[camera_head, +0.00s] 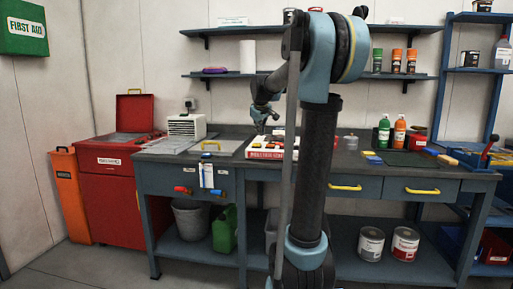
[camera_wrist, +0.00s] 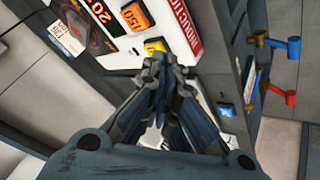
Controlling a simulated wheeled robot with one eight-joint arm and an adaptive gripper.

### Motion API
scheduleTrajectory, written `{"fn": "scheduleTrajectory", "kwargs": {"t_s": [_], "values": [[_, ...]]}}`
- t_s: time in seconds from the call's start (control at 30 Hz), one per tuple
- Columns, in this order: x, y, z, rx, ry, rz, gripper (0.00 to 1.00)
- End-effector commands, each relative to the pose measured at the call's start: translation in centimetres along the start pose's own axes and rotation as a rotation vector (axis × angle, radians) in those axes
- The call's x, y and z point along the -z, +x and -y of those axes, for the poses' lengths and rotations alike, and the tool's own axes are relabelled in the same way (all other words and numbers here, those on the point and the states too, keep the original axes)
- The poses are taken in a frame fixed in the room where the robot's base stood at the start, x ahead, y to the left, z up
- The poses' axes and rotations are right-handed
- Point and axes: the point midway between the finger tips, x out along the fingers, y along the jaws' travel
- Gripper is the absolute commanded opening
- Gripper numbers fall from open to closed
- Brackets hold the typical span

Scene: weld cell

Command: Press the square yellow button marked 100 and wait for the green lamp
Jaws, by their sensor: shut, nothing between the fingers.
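The button panel (camera_head: 254,154) is a white box with a red lettered front on the workbench in the head view. I cannot read which is marked 100. My gripper (camera_wrist: 156,64) is shut and empty, its tips over the panel just below the middle yellow button in the picture. It also shows above the panel in the head view (camera_head: 262,127). I cannot make out a green lit lamp.
Red and blue valve handles (camera_wrist: 277,92) stick out from the bench front beside the panel. On the bench (camera_head: 338,173) are a grey-white unit (camera_head: 187,126) to the left and green and orange bottles (camera_head: 384,131) to the right. A shelf (camera_head: 225,75) runs above.

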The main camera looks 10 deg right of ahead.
Motion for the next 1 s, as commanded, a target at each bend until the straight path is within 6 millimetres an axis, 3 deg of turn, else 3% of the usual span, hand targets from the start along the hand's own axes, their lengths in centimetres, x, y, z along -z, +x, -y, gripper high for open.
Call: {"fn": "scheduleTrajectory", "kwargs": {"t_s": [0.1,0.33,0.53,1.0], "values": [[4.2,1.8,-2.2,-0.027,-0.051,-0.037,0.00],[8.8,3.9,-4.4,-0.062,-0.113,-0.081,0.00],[9.7,4.3,-4.8,-0.069,-0.128,-0.090,0.00],[9.3,5.0,-4.5,-0.069,-0.127,-0.090,0.00]]}}
